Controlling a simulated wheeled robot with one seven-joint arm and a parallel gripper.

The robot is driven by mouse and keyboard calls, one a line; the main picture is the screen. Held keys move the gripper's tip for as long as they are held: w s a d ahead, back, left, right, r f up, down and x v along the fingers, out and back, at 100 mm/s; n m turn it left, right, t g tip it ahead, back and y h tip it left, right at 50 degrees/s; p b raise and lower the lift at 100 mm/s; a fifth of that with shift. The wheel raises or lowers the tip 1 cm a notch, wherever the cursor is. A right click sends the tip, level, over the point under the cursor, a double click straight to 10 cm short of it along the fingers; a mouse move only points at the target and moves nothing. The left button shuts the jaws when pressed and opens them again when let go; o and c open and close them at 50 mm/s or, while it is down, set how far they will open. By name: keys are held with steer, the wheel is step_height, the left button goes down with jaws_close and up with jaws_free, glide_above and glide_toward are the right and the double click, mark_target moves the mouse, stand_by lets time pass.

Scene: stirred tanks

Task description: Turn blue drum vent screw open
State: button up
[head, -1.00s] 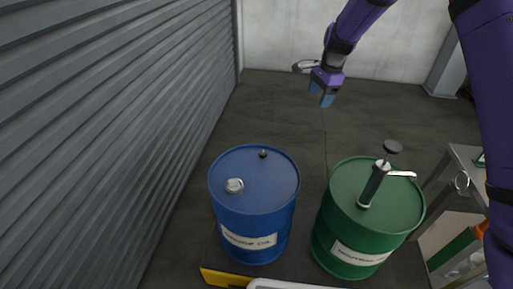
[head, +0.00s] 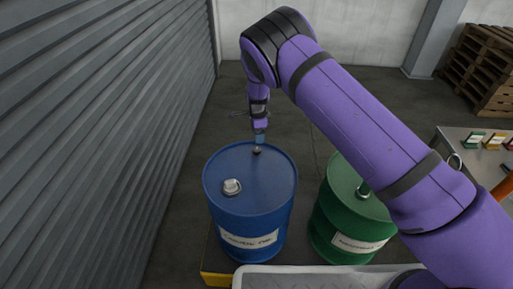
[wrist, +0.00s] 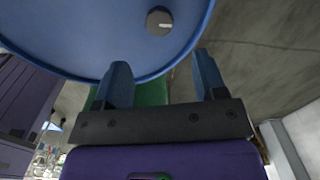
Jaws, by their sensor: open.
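The blue drum (head: 255,190) stands upright at the centre of the head view, with a pale label on its front. Its small dark vent screw (head: 257,150) sits near the far rim of the lid. A larger silver cap (head: 232,187) sits nearer the front left of the lid. In the wrist view the vent screw (wrist: 159,21) is a round grey knob with a light mark, on the blue lid (wrist: 90,30). My gripper (head: 259,138) is at the drum's far side, close to the screw. In the wrist view its blue fingers (wrist: 162,80) are apart, with nothing between them.
A green drum (head: 340,215) stands to the right, partly hidden by my arm. A ribbed grey wall (head: 100,130) runs along the left. A metal table (head: 470,150) with small coloured items and stacked pallets (head: 485,65) are at the right. Floor behind the drums is clear.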

mark_target(258, 149)
step_height(258, 149, down, 9)
steer(key=shift+r, duration=0.15)
stand_by(0.4)
steer(key=c, duration=0.9)
